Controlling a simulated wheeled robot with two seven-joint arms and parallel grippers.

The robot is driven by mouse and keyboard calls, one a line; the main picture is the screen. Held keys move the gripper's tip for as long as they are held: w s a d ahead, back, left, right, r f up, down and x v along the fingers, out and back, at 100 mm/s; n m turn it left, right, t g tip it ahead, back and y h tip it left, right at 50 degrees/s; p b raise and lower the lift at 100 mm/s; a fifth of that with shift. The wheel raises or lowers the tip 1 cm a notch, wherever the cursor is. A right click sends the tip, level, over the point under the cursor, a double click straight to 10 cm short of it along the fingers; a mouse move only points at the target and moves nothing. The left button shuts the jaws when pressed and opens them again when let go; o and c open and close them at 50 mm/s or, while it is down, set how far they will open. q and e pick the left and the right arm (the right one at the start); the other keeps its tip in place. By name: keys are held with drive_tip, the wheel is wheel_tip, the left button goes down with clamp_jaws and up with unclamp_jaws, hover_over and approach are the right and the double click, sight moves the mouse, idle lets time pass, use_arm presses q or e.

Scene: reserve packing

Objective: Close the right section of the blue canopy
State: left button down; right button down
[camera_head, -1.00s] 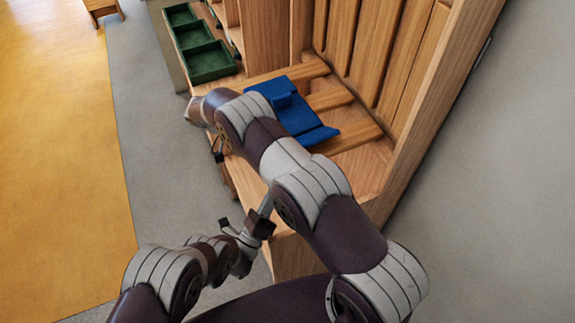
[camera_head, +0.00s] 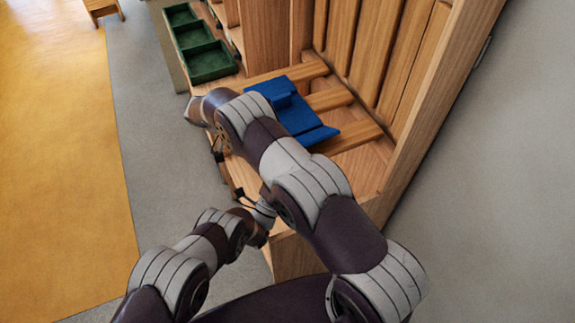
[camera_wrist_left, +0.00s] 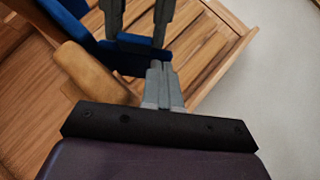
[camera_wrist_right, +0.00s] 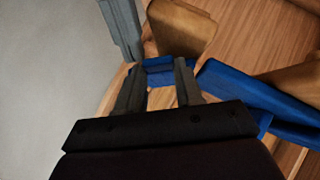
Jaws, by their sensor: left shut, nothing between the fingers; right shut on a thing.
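The blue canopy (camera_head: 297,117) lies on the wooden slats of the unit, partly hidden behind my right arm in the head view. A long blue panel (camera_wrist_right: 250,97) shows in the right wrist view. My right gripper (camera_wrist_right: 158,76) is shut on a smaller blue canopy part (camera_wrist_right: 160,66) between its fingers. That part also shows in the left wrist view (camera_wrist_left: 138,42), between the right gripper's dark fingers. My left gripper (camera_wrist_left: 161,68) is shut and empty, with its tips close to the blue part. In the head view the gripped part is hard to make out.
A green compartment tray (camera_head: 200,45) stands at the far end of the unit. The wooden side wall (camera_head: 440,95) rises on the right. A rounded wooden piece (camera_wrist_right: 180,27) is close to both grippers. Grey floor (camera_head: 165,170) is clear on the left.

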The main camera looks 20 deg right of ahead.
use_arm(q)
drive_tip(key=shift+r, duration=0.1)
drive_tip(key=shift+w+r+n+t+y, duration=0.3)
drive_tip(key=shift+w+r+n, duration=0.05)
drive_tip(key=shift+r+n, duration=0.25)
use_arm(e)
drive_tip(key=c, duration=0.7)
unclamp_jaws()
drive_tip(key=shift+f, duration=0.1)
drive_tip(key=shift+s, duration=0.1)
